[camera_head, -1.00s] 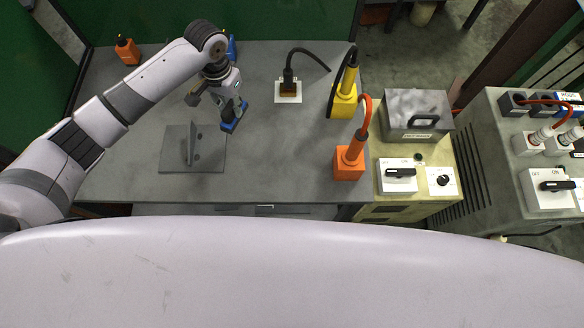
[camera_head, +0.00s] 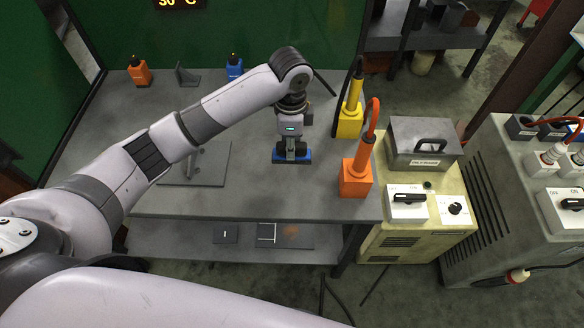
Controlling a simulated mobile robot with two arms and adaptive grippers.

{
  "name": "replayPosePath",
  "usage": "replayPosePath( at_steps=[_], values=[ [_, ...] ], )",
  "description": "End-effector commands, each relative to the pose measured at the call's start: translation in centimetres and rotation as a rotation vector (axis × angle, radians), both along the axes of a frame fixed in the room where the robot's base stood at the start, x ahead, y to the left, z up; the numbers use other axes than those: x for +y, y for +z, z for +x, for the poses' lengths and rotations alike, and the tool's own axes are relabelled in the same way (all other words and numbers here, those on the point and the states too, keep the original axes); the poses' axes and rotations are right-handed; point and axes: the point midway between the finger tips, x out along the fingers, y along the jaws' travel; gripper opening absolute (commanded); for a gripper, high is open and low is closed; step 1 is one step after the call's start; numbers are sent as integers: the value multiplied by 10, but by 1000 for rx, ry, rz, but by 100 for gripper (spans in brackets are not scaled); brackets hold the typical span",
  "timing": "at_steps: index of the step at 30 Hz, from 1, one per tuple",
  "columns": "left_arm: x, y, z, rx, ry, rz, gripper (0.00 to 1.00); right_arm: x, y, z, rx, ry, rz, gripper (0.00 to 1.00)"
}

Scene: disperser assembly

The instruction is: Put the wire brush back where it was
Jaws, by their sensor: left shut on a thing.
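My left gripper (camera_head: 291,148) points down over the right half of the grey table. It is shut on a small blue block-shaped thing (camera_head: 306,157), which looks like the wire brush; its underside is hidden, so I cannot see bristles. I cannot tell whether it touches the table top. My right gripper is not in view.
The orange tool (camera_head: 355,182) and yellow tool (camera_head: 349,123) stand to the right of my gripper. A grey plate with an upright bracket (camera_head: 213,172) lies at left, partly behind my arm. Orange (camera_head: 140,75) and blue (camera_head: 234,70) bottles stand at the back. The table's front middle is clear.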

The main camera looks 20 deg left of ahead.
Motion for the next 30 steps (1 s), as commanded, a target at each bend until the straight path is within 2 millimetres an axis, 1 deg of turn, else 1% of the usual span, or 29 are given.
replayPosePath(
  at_steps=[1,3,6,9,11,18,21,30],
  values=[
    [0,-12,-1,5,1,2,0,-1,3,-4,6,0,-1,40],
    [0,-28,-1,3,1,0,0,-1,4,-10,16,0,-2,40],
    [0,-45,-1,1,1,1,0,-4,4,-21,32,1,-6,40],
    [0,-54,0,0,2,0,0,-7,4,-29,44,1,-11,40],
    [0,-58,0,-1,2,0,0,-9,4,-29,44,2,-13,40],
    [0,-92,0,1,2,1,0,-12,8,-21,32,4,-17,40],
    [0,-98,0,-2,1,0,0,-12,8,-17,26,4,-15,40],
    [0,-100,0,-2,1,0,0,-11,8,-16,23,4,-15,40]
  ],
)
